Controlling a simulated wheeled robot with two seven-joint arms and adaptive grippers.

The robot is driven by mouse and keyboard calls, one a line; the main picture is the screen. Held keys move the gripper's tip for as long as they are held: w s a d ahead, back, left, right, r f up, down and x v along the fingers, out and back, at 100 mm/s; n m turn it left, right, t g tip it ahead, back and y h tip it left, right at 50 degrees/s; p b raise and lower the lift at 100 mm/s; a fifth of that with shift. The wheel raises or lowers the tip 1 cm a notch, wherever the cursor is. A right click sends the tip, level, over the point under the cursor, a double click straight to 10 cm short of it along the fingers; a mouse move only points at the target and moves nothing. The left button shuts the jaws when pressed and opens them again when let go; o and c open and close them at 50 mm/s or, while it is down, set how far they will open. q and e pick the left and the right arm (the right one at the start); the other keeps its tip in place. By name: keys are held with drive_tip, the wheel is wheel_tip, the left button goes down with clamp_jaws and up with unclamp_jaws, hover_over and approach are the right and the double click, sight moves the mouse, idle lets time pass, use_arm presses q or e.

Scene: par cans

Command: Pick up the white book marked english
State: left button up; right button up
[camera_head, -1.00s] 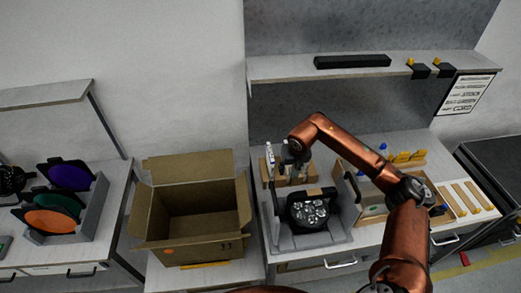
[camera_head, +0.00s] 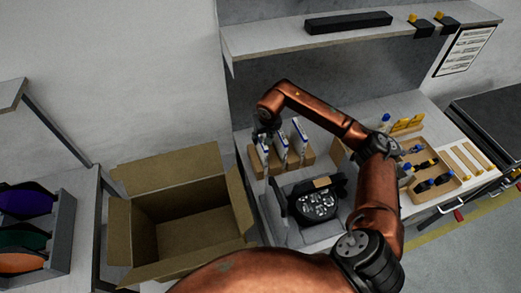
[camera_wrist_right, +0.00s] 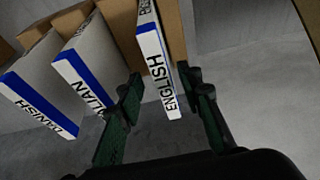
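The white book marked ENGLISH (camera_wrist_right: 158,65) stands upright, with a blue band on its spine. In the wrist view it lies between the two green-padded fingers of my right gripper (camera_wrist_right: 163,118), which are open with gaps on both sides. In the head view my right gripper (camera_head: 264,138) is over the leftmost book of the row (camera_head: 263,157) and partly hides it. A middle book (camera_wrist_right: 92,68), its label partly covered by a finger, and a book marked DANISH (camera_wrist_right: 40,85) stand to its left in the wrist view. My left gripper is not in view.
The books stand in a brown holder (camera_head: 307,157) on the bench. A grey tray with a round black lamp (camera_head: 318,204) sits in front. A large open empty cardboard box (camera_head: 185,232) stands to the left. A shelf (camera_head: 270,42) runs above, with a black bar on it.

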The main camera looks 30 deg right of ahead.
sight(261, 151)
drive_tip(key=x, duration=0.5)
drive_tip(key=shift+w+a+f+p, duration=0.15)
drive_tip(key=shift+w+a+p, duration=0.1)
drive_tip(key=shift+p, duration=0.1)
drive_tip(key=shift+d+f, duration=0.1)
drive_tip(key=shift+f, duration=0.25)
drive_tip(key=shift+f+b, duration=0.2)
drive_tip(key=shift+b, duration=0.2)
drive_tip(key=shift+c, duration=0.3)
clamp_jaws()
